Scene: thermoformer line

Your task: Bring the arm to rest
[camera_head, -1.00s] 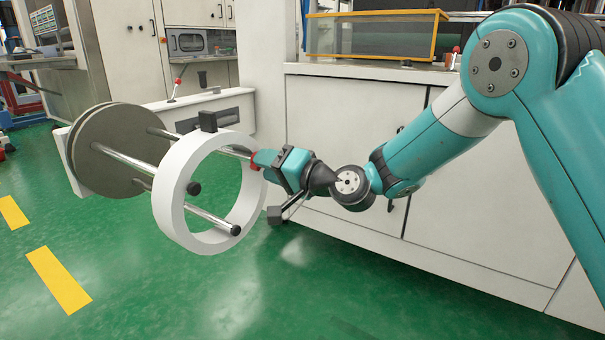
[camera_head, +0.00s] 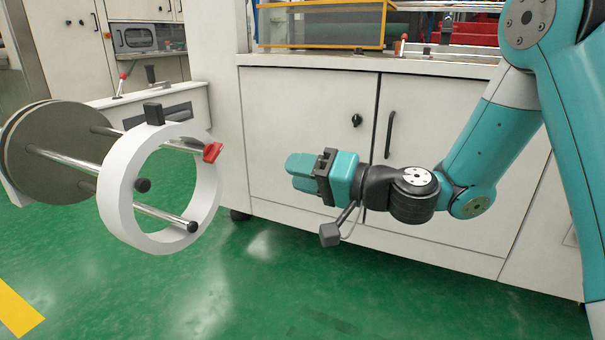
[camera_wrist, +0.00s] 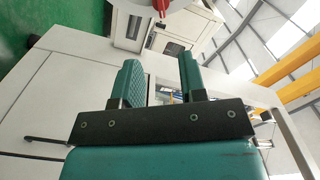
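My gripper (camera_head: 290,172) is at the middle of the head view, in front of the white cabinet doors and pointing left. It holds nothing. In the wrist view its two teal fingers (camera_wrist: 160,78) stand apart with a clear gap between them. My arm reaches in from the right, bent at the elbow. A white ring (camera_head: 118,185) on metal rods stands to the left, apart from my fingertips. A red clip-like part (camera_head: 212,152) sits at the end of one rod by the ring, and also shows at the top of the wrist view (camera_wrist: 160,7).
A grey disc (camera_head: 50,150) backs the rods at far left. The white cabinet (camera_head: 300,105) with black handles stands close behind my arm. A yellow-framed clear box (camera_head: 320,28) sits on top. Green floor (camera_head: 270,290) in front is free, with a yellow stripe (camera_head: 15,305) at lower left.

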